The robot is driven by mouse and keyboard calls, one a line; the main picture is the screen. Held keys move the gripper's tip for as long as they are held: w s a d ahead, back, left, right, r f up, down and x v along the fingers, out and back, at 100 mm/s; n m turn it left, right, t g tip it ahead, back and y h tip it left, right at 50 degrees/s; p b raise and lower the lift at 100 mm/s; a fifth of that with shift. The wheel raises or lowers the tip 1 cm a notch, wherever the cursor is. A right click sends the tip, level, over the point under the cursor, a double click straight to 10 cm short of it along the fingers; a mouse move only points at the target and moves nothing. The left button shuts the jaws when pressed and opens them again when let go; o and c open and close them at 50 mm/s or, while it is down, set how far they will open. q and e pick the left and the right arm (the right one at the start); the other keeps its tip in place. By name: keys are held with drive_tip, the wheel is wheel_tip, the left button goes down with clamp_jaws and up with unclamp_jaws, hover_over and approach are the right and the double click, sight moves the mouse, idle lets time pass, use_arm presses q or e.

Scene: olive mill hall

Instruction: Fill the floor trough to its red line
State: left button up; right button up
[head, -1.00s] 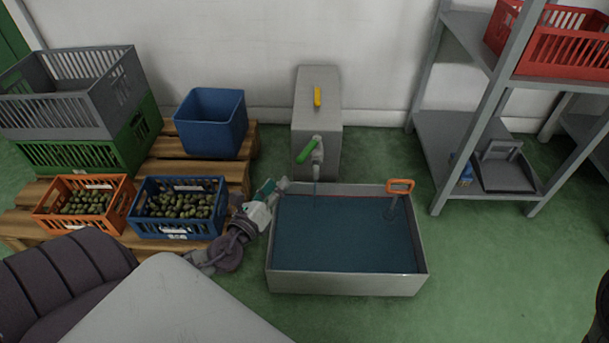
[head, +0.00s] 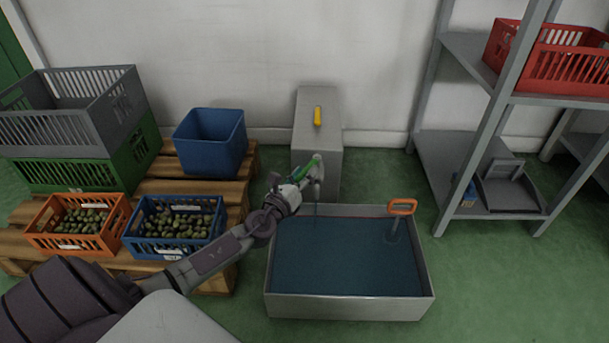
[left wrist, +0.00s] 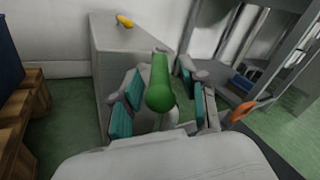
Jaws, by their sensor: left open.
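The floor trough (head: 350,308) is a grey metal box holding dark blue water (head: 345,258). My left gripper (head: 298,176) is at the lever. In the left wrist view, the green lever (left wrist: 160,85) lies between its open fingers (left wrist: 160,76). My right gripper is out of view.
An orange-handled tool (head: 402,207) stands in the trough's right side. Left are a pallet (head: 190,188), a blue bin (head: 210,145), olive crates (head: 172,247) and stacked crates. A metal shelf (head: 440,165) stands right. Green floor right of the trough is clear.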

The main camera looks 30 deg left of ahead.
use_arm(q)
drive_tip(key=shift+w, duration=0.15)
drive_tip(key=shift+c, duration=0.3)
clamp_jaws()
